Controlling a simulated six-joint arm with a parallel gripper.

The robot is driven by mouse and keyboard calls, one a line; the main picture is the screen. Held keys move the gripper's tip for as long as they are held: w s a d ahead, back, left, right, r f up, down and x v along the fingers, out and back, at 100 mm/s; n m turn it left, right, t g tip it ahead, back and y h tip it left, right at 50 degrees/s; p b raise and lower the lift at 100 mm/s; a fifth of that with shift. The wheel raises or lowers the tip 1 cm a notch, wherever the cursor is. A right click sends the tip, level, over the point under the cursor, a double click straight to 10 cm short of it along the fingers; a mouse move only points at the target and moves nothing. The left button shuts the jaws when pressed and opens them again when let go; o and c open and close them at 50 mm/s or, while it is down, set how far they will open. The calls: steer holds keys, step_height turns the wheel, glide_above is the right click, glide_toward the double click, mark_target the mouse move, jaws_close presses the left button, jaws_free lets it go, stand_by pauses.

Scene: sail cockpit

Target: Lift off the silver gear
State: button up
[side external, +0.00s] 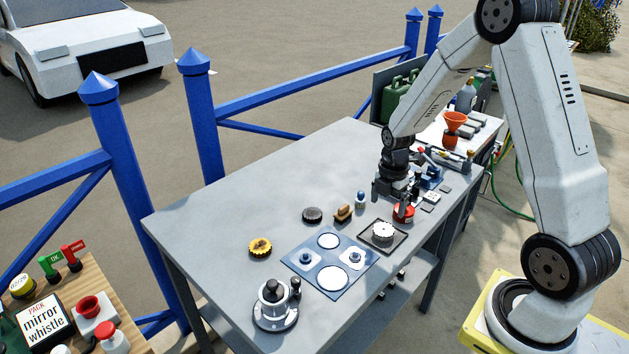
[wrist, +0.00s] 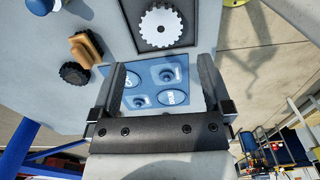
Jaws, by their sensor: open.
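The silver gear (side external: 383,232), a pale toothed disc, lies flat in a dark-rimmed square tray (side external: 401,247) near the table's right edge. In the wrist view the gear (wrist: 161,27) shows top centre, ahead of the fingers, inside the black tray rim (wrist: 141,43). My gripper (side external: 388,203) points down above the table, behind the tray in the side view and apart from the gear. In the wrist view my gripper (wrist: 162,66) has its two fingers spread wide with nothing between them.
A blue mat (side external: 330,285) with two pegs and white circles lies beside the tray. A black gear (side external: 312,215), a brush (side external: 344,212), a yellow gear (side external: 260,247) and a silver winch (side external: 275,305) stand around it. A red round object (side external: 403,212) is close to my gripper. The table's far left is clear.

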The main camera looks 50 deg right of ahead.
mark_target(384, 229)
steer(key=shift+f, duration=1.3)
steer(key=shift+f, duration=0.1)
steer(key=shift+f, duration=2.5)
steer(key=c, duration=1.2)
steer(key=shift+r, duration=0.2)
